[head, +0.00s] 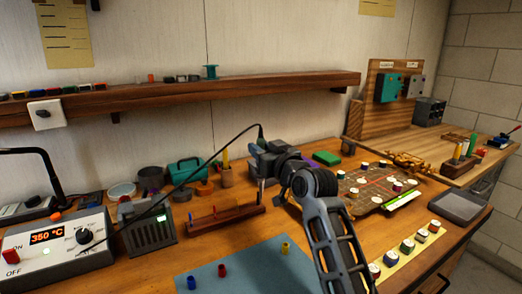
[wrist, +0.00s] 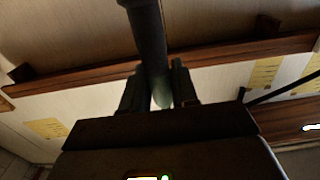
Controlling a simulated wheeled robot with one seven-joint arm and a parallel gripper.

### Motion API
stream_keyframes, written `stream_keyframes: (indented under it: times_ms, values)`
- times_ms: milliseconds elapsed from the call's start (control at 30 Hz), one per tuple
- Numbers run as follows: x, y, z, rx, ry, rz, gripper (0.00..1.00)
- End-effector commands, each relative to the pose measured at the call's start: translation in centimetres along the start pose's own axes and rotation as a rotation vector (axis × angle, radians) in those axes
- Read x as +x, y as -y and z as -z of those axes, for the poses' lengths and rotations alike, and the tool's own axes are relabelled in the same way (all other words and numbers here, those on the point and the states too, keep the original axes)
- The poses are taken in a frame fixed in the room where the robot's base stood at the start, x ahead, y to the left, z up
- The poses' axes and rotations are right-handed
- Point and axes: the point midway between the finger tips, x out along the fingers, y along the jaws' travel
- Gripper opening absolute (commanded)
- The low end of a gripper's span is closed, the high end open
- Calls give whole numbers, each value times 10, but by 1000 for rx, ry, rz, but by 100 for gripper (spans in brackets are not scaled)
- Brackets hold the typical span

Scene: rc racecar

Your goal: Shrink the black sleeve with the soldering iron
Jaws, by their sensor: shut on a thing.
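My gripper (head: 262,166) is shut on the soldering iron, above the bench and just behind the right end of a low wooden rack. In the wrist view, the iron's dark handle (wrist: 148,35) stands between the two fingers (wrist: 157,88). In the head view, its black cable runs left to the soldering station (head: 55,250), whose display reads 350 °C. The wooden rack (head: 228,219) carries small upright posts. I cannot make out the black sleeve for sure. My arm hides part of the bench, and the iron's tip is hard to see.
A grey box with a green light (head: 147,232) stands left of the rack. A blue mat (head: 247,270) with red, blue and yellow pieces lies in front. A board with coloured round pieces (head: 365,187) is to the right. A teal toolbox (head: 187,169) and pots stand behind.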

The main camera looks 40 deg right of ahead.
Motion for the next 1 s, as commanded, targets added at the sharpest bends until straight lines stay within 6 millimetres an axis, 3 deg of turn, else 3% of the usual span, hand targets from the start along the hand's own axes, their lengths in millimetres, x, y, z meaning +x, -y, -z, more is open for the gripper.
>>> stream_keyframes:
  times_ms: [800,1000]
  values:
    - [-8,0,62,0,-1,0,2]
    - [-9,0,63,0,0,0,2]
